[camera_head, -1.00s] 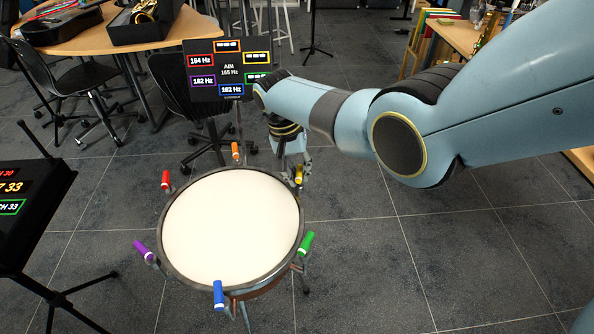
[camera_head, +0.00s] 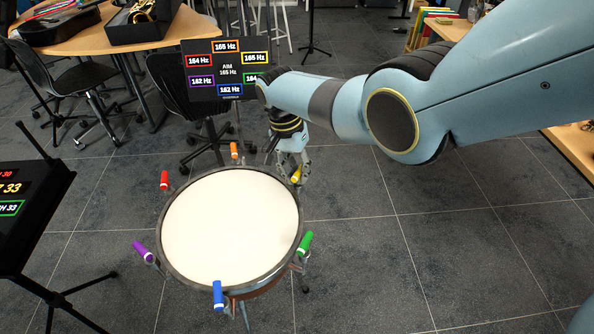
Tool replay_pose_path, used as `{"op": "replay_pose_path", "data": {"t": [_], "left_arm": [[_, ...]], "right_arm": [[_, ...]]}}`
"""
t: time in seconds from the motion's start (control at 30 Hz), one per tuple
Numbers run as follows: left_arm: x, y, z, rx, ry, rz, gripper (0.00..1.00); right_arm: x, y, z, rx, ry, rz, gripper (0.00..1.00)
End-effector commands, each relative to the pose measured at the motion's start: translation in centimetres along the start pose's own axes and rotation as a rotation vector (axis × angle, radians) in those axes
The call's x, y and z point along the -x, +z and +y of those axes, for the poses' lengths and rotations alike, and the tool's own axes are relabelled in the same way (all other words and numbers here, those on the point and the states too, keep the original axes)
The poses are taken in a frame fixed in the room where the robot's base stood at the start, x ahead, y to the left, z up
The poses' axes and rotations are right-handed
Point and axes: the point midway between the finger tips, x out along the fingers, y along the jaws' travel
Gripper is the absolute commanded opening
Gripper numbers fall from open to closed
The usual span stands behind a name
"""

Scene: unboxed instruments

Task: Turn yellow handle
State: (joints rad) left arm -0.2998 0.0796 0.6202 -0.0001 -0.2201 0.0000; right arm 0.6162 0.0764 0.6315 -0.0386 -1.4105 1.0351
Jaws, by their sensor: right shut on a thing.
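The yellow handle (camera_head: 296,174) sits at the upper right rim of a round drum (camera_head: 230,228) with a pale head. My right gripper (camera_head: 299,170) reaches down from above and is shut on the yellow handle; its fingers partly hide it. The display screen (camera_head: 230,70) behind the drum reads AIM 165 Hz in the middle. Its yellow box shows 165 Hz and its orange box 165 Hz. Red shows 164 Hz, purple and blue 162 Hz. The green box is partly covered by my arm. My left gripper is not in view.
Orange (camera_head: 234,150), red (camera_head: 165,180), purple (camera_head: 143,251), blue (camera_head: 218,295) and green (camera_head: 305,243) handles stand around the rim. A second display (camera_head: 30,195) on a stand is at left. A chair (camera_head: 190,95) stands behind the drum. Floor right of the drum is clear.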

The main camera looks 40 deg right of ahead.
Motion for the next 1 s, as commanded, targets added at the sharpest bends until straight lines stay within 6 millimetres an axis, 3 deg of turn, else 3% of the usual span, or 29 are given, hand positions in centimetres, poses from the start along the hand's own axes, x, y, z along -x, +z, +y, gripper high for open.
{"op": "replay_pose_path", "data": {"t": [0.13,0.17,0.33,0.73,0.87,1.0], "left_arm": [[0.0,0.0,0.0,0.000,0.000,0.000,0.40],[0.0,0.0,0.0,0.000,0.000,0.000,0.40],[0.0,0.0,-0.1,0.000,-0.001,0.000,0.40],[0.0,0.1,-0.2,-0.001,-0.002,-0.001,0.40],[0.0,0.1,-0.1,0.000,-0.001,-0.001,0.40],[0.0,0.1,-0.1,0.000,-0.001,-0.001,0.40]], "right_arm": [[-0.1,-0.4,0.6,-0.002,0.014,0.004,0.00],[-0.1,-0.4,0.6,-0.002,0.014,0.004,0.15],[-0.2,-0.2,0.4,-0.001,0.011,0.002,0.37],[0.8,-0.1,0.1,0.001,0.003,0.002,0.37],[2.7,-0.1,0.1,0.001,0.002,0.002,0.37],[6.0,-0.2,0.1,0.000,0.001,0.003,0.37]]}}
